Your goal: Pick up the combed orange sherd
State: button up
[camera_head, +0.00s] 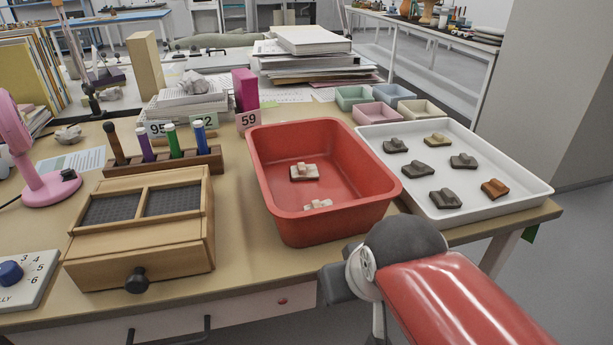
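An orange-brown sherd (495,188) lies in the white tray (534,196), near its right front side. It is the only orange one there; its combing is too small to make out. Several other sherds share the tray: grey ones, such as the one at the front (445,198), and an ochre one (437,140) at the back. My red arm and its dark joint show at the bottom right, in front of the tray and the red basin. I cannot see any gripper fingers.
A deep red basin (273,180) with two pale sherd pieces stands left of the tray. Small coloured bins (381,115) sit behind. A wooden box (143,250) and a marker rack (200,163) are to the left. The tray reaches the table's right edge.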

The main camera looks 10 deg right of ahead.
aim_at(301, 171)
jog(key=k+j+z, duration=0.1)
jog(key=j+z, duration=0.2)
jog(key=k+j+z, duration=0.15)
jog(key=j+z, duration=0.55)
jog(key=j, duration=0.25)
